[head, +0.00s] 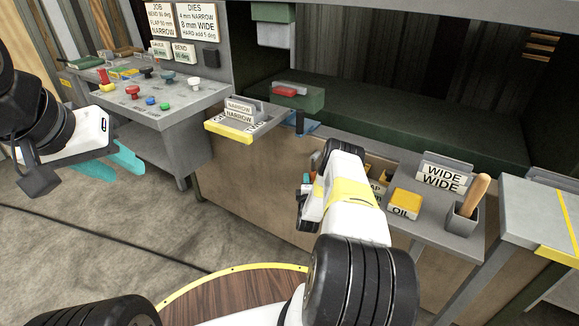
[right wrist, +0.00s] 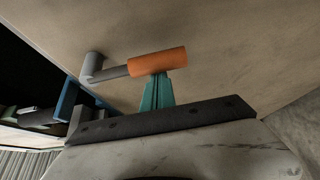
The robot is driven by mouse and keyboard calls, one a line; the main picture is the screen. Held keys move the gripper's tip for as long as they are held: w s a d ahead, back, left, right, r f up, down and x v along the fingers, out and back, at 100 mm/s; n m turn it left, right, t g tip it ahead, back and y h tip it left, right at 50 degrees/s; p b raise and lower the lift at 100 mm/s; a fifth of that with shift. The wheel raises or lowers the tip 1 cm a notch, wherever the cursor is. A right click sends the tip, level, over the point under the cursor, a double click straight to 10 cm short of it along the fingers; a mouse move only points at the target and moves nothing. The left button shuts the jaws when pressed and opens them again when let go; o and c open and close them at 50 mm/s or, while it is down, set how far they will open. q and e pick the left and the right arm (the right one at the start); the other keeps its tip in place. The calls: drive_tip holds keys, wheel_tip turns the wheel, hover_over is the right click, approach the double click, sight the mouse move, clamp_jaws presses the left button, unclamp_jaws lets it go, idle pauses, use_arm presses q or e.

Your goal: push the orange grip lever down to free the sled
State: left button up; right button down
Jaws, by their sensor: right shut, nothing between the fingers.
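The orange grip (right wrist: 158,62) of the lever is a short cylinder in the right wrist view. A grey lever arm (right wrist: 112,72) joins its left end to a round grey pivot on the tan panel. My right gripper (right wrist: 158,80) is shut and empty, its teal fingertips just below the grip; I cannot tell whether they touch it. In the head view my right wrist mostly hides the lever. My left gripper (head: 128,168) is open and empty, well away at the left. I cannot pick out the sled for certain; a blue part (head: 303,128) shows at the bench edge.
A button console (head: 150,103) stands at the left. A tray marked NARROW (head: 238,122) sticks out from the bench.

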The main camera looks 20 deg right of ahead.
drive_tip(key=shift+s+d+n+g, duration=0.3)
drive_tip(key=shift+s+d+n, duration=0.15)
drive_tip(key=shift+d, duration=0.2)
